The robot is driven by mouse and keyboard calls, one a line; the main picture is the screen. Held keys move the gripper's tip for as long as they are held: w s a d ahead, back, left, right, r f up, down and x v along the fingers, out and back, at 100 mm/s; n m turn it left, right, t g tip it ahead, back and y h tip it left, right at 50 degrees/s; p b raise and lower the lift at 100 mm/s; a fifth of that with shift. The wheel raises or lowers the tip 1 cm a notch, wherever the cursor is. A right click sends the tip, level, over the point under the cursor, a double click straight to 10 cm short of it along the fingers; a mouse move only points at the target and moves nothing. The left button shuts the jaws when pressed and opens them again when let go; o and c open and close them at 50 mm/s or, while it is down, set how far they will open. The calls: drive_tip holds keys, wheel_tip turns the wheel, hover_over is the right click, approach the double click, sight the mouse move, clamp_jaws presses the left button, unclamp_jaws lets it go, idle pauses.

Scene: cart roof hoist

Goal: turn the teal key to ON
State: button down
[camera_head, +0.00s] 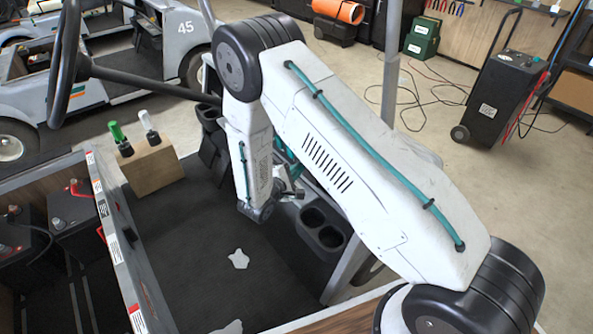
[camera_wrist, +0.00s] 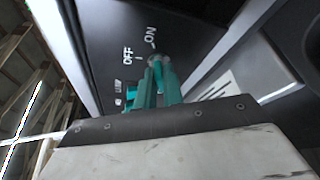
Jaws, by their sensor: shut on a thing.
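In the wrist view, my gripper (camera_wrist: 159,68) is shut on the teal key (camera_wrist: 158,74) at a round metal switch on a dark panel (camera_wrist: 92,34). The fingers around it are also teal, so the key's outline is hard to separate from them. A white ON label (camera_wrist: 151,37) is just above the switch, and an OFF label (camera_wrist: 127,57) is to its left. I cannot tell exactly which mark the key points at. In the head view, my arm hides the key and the switch.
A dark console with cup holders (camera_head: 322,225) stands right of my wrist in the head view. The steering wheel (camera_head: 66,62) is upper left.

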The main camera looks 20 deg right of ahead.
drive_tip(key=c, duration=1.5)
unclamp_jaws()
drive_tip(key=v, duration=0.7)
drive_tip(key=shift+s+a+r, duration=0.1)
drive_tip(key=shift+s+a, duration=0.1)
drive_tip(key=shift+a, duration=0.1)
